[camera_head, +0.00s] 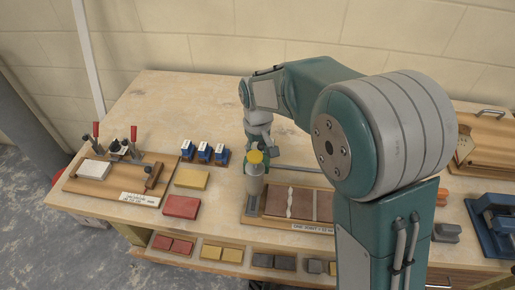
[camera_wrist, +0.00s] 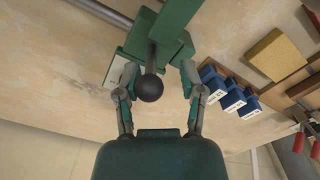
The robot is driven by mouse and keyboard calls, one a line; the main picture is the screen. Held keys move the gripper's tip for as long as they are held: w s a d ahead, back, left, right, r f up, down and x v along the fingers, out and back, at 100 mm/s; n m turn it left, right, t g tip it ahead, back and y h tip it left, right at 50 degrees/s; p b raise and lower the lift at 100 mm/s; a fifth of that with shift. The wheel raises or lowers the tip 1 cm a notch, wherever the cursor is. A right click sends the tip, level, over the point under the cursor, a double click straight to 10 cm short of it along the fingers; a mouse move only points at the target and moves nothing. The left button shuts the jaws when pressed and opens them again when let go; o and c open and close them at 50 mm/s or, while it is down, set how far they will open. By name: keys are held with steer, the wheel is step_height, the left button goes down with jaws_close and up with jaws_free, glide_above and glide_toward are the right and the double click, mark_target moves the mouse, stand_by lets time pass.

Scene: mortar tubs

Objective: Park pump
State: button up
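A grey cylinder (camera_head: 254,183) with a yellow cap stands upright at the left end of a tile board; I cannot tell for sure whether it is the pump. My gripper (camera_head: 258,140) is just behind and above it in the head view, partly hidden by it. In the wrist view, my gripper (camera_wrist: 157,82) has its two fingers apart, with a black ball (camera_wrist: 150,88) showing between them and gaps on both sides. The ball is on a dark rod running up to green blocks (camera_wrist: 172,32); contact with the fingers is not seen.
The tile board (camera_head: 328,229) has brown tiles and a white strip. Several blue boxes (camera_head: 204,153), a yellow brick (camera_head: 191,179) and a red brick (camera_head: 181,207) lie to its left. A wooden board (camera_head: 92,186) is farther left. The table's back left is clear.

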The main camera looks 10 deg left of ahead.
steer(key=shift+d, duration=0.3)
steer(key=shift+r, duration=0.25)
step_height(320, 180, up, 10)
steer(key=shift+w+a+r, duration=0.1)
steer(key=shift+r, duration=0.6)
